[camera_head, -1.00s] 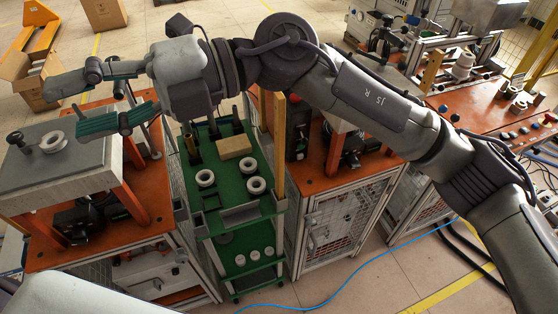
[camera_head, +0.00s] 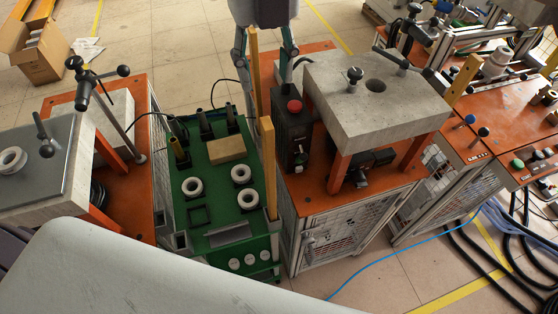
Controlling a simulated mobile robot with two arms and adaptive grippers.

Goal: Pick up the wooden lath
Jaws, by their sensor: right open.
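Two upright wooden laths stand at the right edge of the green cart (camera_head: 190,243). The nearer lath (camera_head: 269,170) rises from the cart's front right corner. The farther lath (camera_head: 257,75) stands behind it, near the cart's back right. My right gripper (camera_head: 263,80) comes down from the top of the picture and is open. Its two fingers point down on either side of the farther lath's upper part in this view. I cannot tell whether either finger touches it. My left gripper is out of view.
The cart carries a wooden block (camera_head: 227,149) and several white rings. A control box with a red button (camera_head: 294,106) stands right of the laths, beside a grey slab table (camera_head: 375,105). Another bench (camera_head: 60,160) is at left. My pale arm link crosses the bottom.

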